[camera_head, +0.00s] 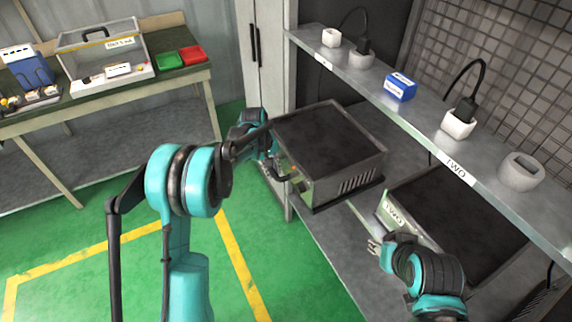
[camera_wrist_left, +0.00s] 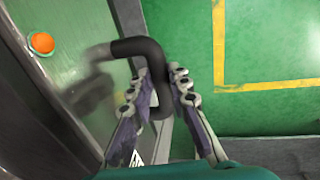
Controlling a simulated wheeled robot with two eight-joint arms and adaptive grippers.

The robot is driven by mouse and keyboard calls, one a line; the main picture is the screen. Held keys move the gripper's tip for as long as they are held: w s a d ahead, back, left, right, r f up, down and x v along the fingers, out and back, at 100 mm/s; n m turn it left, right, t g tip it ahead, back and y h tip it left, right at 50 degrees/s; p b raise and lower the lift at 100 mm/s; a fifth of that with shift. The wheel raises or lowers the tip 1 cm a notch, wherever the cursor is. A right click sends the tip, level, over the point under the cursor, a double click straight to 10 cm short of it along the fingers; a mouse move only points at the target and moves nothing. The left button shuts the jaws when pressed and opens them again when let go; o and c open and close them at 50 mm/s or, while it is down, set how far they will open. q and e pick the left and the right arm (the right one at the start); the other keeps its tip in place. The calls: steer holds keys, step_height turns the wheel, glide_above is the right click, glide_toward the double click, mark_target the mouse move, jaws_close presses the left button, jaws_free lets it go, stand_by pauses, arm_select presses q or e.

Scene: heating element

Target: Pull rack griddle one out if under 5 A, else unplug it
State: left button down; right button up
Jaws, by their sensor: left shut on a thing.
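Rack griddle one (camera_head: 325,145) is a dark-topped metal box on the far part of the rack. It appears to stand out past the front line of griddle two. Its front panel has a dark handle (camera_head: 277,174) and a small red-orange light, which shows as an orange button (camera_wrist_left: 41,43) in the left wrist view. My left gripper (camera_wrist_left: 163,92) is shut around the bent black handle (camera_wrist_left: 145,50); in the head view the gripper (camera_head: 262,148) is partly hidden by my arm. My right gripper (camera_head: 374,247) looks open and empty, close to griddle two's front. No current reading is legible.
Griddle two (camera_head: 460,225) sits nearer on the rack. The shelf above (camera_head: 420,115) holds sockets, black plugs (camera_head: 466,108) with cords, and a blue labelled box (camera_head: 400,87). A workbench (camera_head: 110,95) with trays stands at left. The green floor (camera_head: 120,235) is clear.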

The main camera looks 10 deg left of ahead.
arm_select(q)
steer(key=shift+s+a, duration=0.3)
steer(key=shift+a, duration=0.15)
steer(key=c, duration=1.4)
jaws_free()
steer(key=r, duration=0.4)
steer(key=s+a+r, duration=0.1)
steer(key=r, duration=0.3)
steer(key=a+r, duration=0.1)
steer(key=r, duration=0.2)
steer(key=shift+s+r, duration=0.2)
steer(key=shift+r, duration=0.2)
